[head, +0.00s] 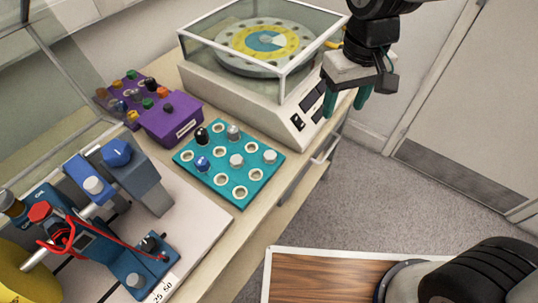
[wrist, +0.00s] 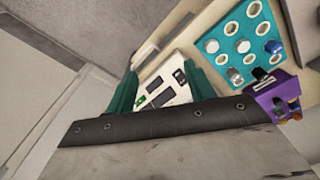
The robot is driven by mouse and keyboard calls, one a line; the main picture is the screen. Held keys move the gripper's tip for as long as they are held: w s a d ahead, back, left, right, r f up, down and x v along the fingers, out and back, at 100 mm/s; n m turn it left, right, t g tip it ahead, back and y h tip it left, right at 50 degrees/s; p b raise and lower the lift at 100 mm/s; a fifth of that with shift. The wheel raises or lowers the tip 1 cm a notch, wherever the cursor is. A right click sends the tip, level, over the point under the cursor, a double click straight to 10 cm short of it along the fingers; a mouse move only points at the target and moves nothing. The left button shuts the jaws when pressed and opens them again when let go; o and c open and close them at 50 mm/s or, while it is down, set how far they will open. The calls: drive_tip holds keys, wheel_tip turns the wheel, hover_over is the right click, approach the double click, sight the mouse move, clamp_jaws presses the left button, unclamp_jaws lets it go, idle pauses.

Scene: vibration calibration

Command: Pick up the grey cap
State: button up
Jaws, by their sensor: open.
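The grey cap (head: 233,131) stands in the far row of the teal tray (head: 250,194), beside a black cap (head: 201,135). It also shows in the wrist view (wrist: 233,75), toward the right. Two paler caps, one in the middle (head: 237,160) and one at the right (head: 270,156), and a blue cap (head: 202,164) stand in the tray's middle row. My gripper (head: 345,98) is open and empty, to the right of the tray and above it, by the front corner of the white machine. Its teal fingers show apart in the wrist view (wrist: 163,88).
A white machine with a glass-walled box (head: 250,85) stands behind the tray. A purple rack (head: 172,120) with several coloured caps is at the tray's left. A blue device with a red cable (head: 100,245) stands front left. Open floor (head: 390,210) lies to the right.

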sight(270, 154)
drive_tip(key=a+f+n, duration=0.1)
drive_tip(key=a+f, duration=0.2)
drive_tip(key=a, duration=0.1)
drive_tip(key=a+f+n, duration=0.1)
drive_tip(key=a+f, duration=0.2)
drive_tip(key=a, duration=0.2)
drive_tip(key=w+a+f+n, duration=0.1)
drive_tip(key=a+f, duration=0.2)
drive_tip(key=a, duration=0.1)
drive_tip(key=shift+a+f, duration=0.3)
drive_tip(key=shift+f, duration=0.1)
drive_tip(key=f, duration=0.8)
drive_tip(key=shift+s+a+f, duration=0.1)
drive_tip(key=shift+s+a, duration=0.15)
drive_tip(key=shift+a, duration=0.1)
drive_tip(key=c, duration=1.1)
